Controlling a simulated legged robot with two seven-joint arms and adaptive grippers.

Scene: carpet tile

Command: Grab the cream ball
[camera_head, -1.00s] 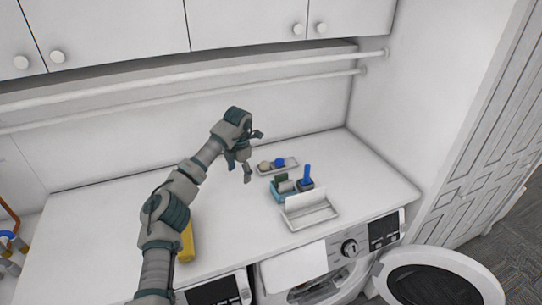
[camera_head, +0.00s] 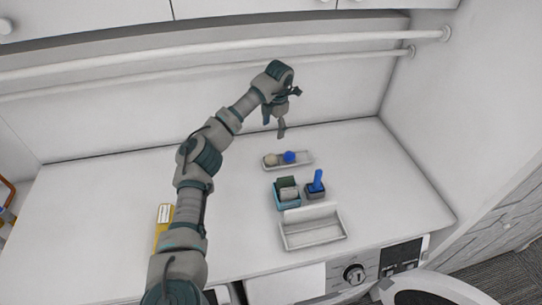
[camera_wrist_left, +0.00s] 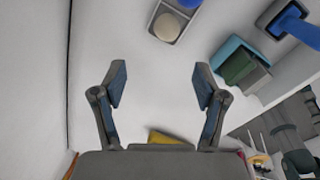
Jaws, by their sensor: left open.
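The cream ball (camera_head: 270,159) sits at the left end of a shallow white tray (camera_head: 304,163) at the back of the white counter, beside a blue ball (camera_head: 289,156). The cream ball also shows at the top of the left wrist view (camera_wrist_left: 167,27), in a corner of the tray. My left gripper (camera_head: 274,123) is raised above and behind the tray in the head view. Its two fingers (camera_wrist_left: 160,84) are spread apart with nothing between them, and the ball lies beyond the fingertips. My right gripper is not in view.
A teal box (camera_head: 287,201) with a green and a grey item stands in front of the tray. Next to it is a dark holder with a blue-handled tool (camera_head: 317,182). A white tray (camera_head: 312,237) is nearer. Two rails (camera_head: 200,75) run along the wall.

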